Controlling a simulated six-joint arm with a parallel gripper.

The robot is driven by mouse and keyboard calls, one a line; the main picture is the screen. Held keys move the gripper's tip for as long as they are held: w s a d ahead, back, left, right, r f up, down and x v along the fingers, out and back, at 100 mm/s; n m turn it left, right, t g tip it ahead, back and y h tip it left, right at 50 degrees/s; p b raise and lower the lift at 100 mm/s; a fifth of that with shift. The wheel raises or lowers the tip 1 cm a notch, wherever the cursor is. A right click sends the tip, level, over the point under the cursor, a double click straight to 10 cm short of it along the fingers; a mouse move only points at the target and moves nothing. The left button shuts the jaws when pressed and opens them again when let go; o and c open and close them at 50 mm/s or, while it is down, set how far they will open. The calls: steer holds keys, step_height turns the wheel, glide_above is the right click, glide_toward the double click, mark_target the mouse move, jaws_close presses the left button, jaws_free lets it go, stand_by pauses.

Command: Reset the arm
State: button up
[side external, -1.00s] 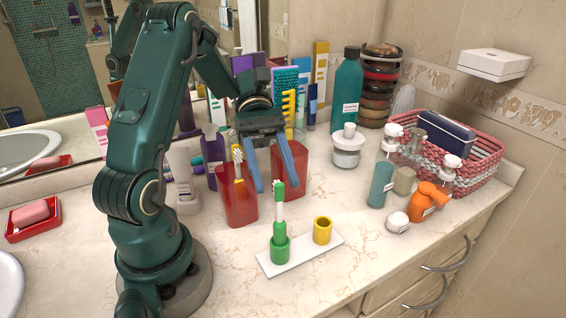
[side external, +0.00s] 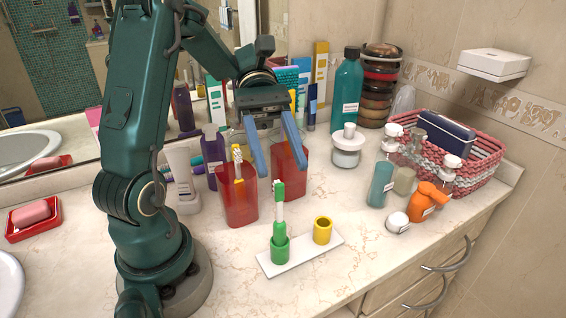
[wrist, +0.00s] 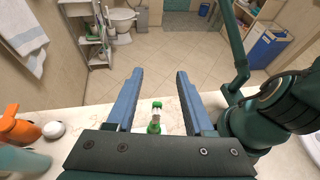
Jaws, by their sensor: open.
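My gripper (side external: 278,158) is open and empty, with its two blue fingers apart above the counter among the red cups. In the wrist view my gripper (wrist: 153,82) faces out past the counter's edge. A green toothbrush (side external: 279,205) stands upright in the green holder (side external: 280,248) on a white base plate (side external: 302,256), below and in front of the fingers. It also shows in the wrist view between the fingers, partly hidden by the gripper body. A yellow holder (side external: 323,231) on the same plate is empty.
A red cup (side external: 239,205) holds a yellow toothbrush (side external: 238,165); another red cup (side external: 291,172) stands behind the fingers. Bottles, jars and a woven basket (side external: 483,172) crowd the right. A red soap dish (side external: 35,229) lies left. The front counter is fairly clear.

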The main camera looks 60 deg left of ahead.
steer(key=shift+r, duration=1.85)
